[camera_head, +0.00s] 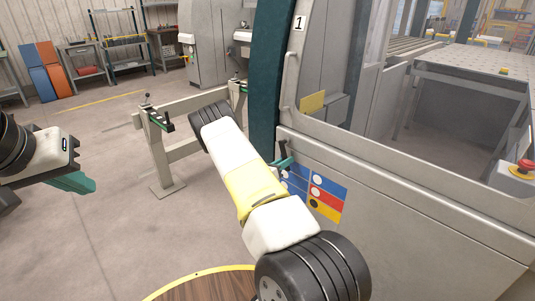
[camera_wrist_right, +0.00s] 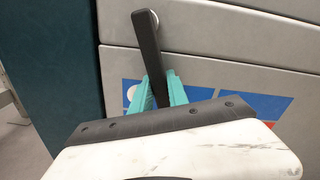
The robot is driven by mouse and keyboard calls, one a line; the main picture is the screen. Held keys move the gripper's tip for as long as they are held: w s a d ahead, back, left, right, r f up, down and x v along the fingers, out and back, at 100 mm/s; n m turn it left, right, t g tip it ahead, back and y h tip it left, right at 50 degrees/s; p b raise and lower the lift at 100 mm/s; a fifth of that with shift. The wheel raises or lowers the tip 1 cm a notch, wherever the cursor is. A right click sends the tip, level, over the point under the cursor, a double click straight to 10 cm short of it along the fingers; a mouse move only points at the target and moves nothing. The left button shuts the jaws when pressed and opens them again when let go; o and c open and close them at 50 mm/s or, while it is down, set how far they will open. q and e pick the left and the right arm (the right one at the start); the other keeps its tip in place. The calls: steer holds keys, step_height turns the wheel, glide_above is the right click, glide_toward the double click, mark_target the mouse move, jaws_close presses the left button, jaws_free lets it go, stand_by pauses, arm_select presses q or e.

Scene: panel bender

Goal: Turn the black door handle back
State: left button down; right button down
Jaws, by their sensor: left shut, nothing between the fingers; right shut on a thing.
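The black door handle (camera_wrist_right: 147,45) shows in the right wrist view as a dark bar, close to upright in that picture and slightly tilted. Its upper end is by a small silver round mount on the grey panel. Its lower part runs between the green fingers of my right gripper (camera_wrist_right: 164,90), which is shut on it. In the head view my right gripper (camera_head: 284,163) is at the machine's panel, partly hidden behind my own arm. My left gripper (camera_head: 74,182) is at the left, shut and empty, well away from the handle.
The grey machine panel (camera_head: 400,205) bears a blue, red and yellow sign (camera_head: 328,200) close to my right gripper. A dark green column (camera_head: 267,75) stands left of it. A grey stand (camera_head: 165,150) is between my arms. Open floor lies to the left.

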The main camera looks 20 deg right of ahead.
mark_target(299, 155)
steer(key=shift+s+n, duration=0.1)
steer(key=shift+n, duration=0.2)
stand_by(0.4)
steer(key=s+n, duration=0.1)
steer(key=r+n, duration=0.1)
steer(key=n, duration=0.1)
steer(key=shift+s+d+r, duration=0.1)
steer(key=shift+s+d, duration=0.25)
steer(key=shift+s, duration=0.05)
steer(key=n, duration=0.1)
steer(key=s+r+n, duration=0.1)
steer(key=n, duration=0.1)
steer(key=shift+s+d+r+n, duration=0.3)
steer(key=shift+d+r+n, duration=0.05)
steer(key=shift+n, duration=0.05)
steer(key=r+n, duration=0.1)
steer(key=s+r+n, duration=0.1)
steer(key=n, duration=0.1)
steer(key=shift+d+r+n, duration=0.1)
steer(key=shift+d+n, duration=0.1)
steer(key=shift+n, duration=0.1)
steer(key=shift+r+n, duration=1.1)
steer(key=shift+n, duration=0.5)
steer(key=shift+d, duration=0.1)
steer(key=c, duration=1.3)
jaws_free()
